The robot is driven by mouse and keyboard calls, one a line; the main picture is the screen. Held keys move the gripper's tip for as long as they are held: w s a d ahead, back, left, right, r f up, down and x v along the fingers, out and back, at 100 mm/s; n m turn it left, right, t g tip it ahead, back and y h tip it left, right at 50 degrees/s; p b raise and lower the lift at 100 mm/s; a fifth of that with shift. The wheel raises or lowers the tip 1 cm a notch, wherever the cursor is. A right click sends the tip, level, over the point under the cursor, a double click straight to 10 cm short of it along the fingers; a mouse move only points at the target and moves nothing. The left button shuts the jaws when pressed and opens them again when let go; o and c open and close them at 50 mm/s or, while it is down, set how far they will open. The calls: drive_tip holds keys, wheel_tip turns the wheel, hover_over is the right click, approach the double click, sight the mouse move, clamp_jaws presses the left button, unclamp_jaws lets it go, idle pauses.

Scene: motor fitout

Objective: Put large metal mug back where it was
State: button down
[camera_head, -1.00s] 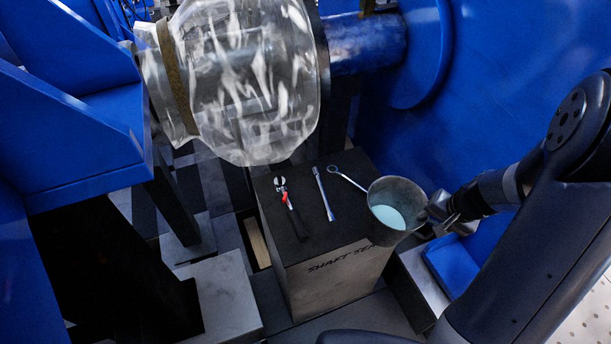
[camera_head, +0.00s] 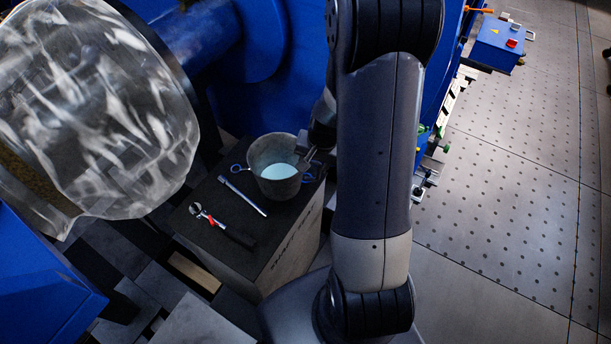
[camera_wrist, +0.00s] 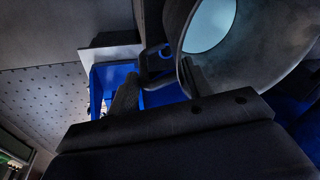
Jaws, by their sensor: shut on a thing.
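The large metal mug (camera_head: 275,182) is a dark grey cup with pale blue liquid inside. In the head view it shows at the back right of the dark-topped stand, upright or nearly so. I cannot tell whether its base touches the top. My gripper (camera_head: 310,160) is at its right side, shut on it, partly hidden by my arm. In the wrist view the mug (camera_wrist: 285,50) fills the upper right, its rim and liquid visible, with one finger of my gripper (camera_wrist: 158,88) at its wall and the other to the left.
A large clear-wrapped drum (camera_head: 110,110) hangs at left. Open perforated floor (camera_head: 510,190) lies at right.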

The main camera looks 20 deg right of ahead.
sight(312, 179)
drive_tip(key=shift+s+b+x, duration=0.1)
drive_tip(key=shift+s+x, duration=0.15)
drive_tip(key=shift+x, duration=0.8)
drive_tip(key=shift+s+b+x, duration=0.1)
drive_tip(key=shift+s+x, duration=0.15)
drive_tip(key=shift+x, duration=0.85)
drive_tip(key=shift+s+b+x, duration=0.1)
drive_tip(key=shift+s+x, duration=0.1)
drive_tip(key=shift+x, duration=0.85)
drive_tip(key=shift+d+f, duration=0.15)
drive_tip(key=shift+f, duration=0.05)
drive_tip(key=shift+f, duration=0.15)
drive_tip(key=c, duration=0.7)
unclamp_jaws()
drive_tip(key=shift+o, duration=0.2)
